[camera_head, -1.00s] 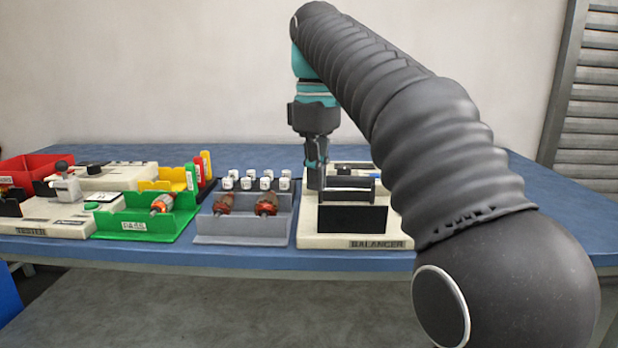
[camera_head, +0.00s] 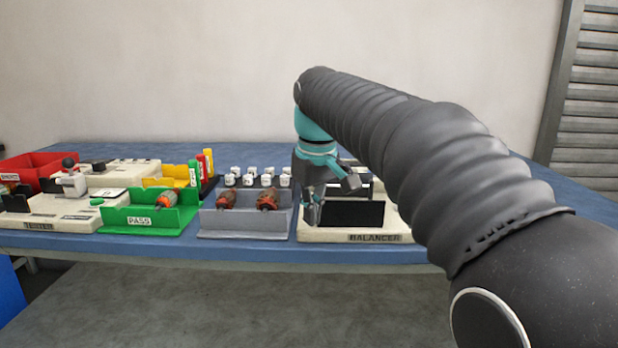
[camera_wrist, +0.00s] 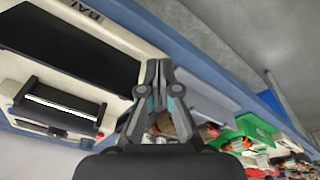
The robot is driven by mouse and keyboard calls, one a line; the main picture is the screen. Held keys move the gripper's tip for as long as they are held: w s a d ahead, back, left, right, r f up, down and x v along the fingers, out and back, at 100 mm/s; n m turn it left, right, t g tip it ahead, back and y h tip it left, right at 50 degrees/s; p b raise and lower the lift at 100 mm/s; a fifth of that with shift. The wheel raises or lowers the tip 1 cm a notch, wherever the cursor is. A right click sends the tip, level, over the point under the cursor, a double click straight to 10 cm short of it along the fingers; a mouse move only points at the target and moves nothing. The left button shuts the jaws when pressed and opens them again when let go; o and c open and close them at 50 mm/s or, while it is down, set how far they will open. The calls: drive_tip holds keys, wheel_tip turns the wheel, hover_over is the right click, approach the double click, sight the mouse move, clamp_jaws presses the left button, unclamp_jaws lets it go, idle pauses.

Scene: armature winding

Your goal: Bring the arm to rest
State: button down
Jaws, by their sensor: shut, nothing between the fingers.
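My gripper (camera_head: 312,215) hangs low in the head view, in front of the left part of the cream balancer (camera_head: 360,236). My arm reaches in from the right and hides part of the balancer. In the wrist view my gripper (camera_wrist: 158,66) has its fingertips together with nothing between them. The balancer's black panel (camera_wrist: 70,45) fills the upper left of that view. I cannot tell whether the gripper touches anything.
A grey tray (camera_head: 243,236) with two copper armatures stands left of the balancer, with white pots (camera_head: 268,180) behind it. Further left are the green PASS tray (camera_head: 175,225) with an armature, the tester (camera_head: 75,213) and a red bin (camera_head: 50,168). The blue table's back strip is clear.

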drive_tip(key=s+d+f+m+t, duration=0.1)
drive_tip(key=s+d+f+m, duration=0.1)
drive_tip(key=s+d+f, duration=0.3)
drive_tip(key=s+d+f+m+t, duration=0.1)
drive_tip(key=s+d+f, duration=0.4)
drive_tip(key=s, duration=0.6)
drive_tip(key=s+d+f+m+t, duration=0.1)
drive_tip(key=s+d+f+m, duration=0.3)
drive_tip(key=s, duration=0.5)
wheel_tip(320, 180, down, 2)
drive_tip(key=shift+d+t+h, duration=0.3)
drive_tip(key=shift+d, duration=0.25)
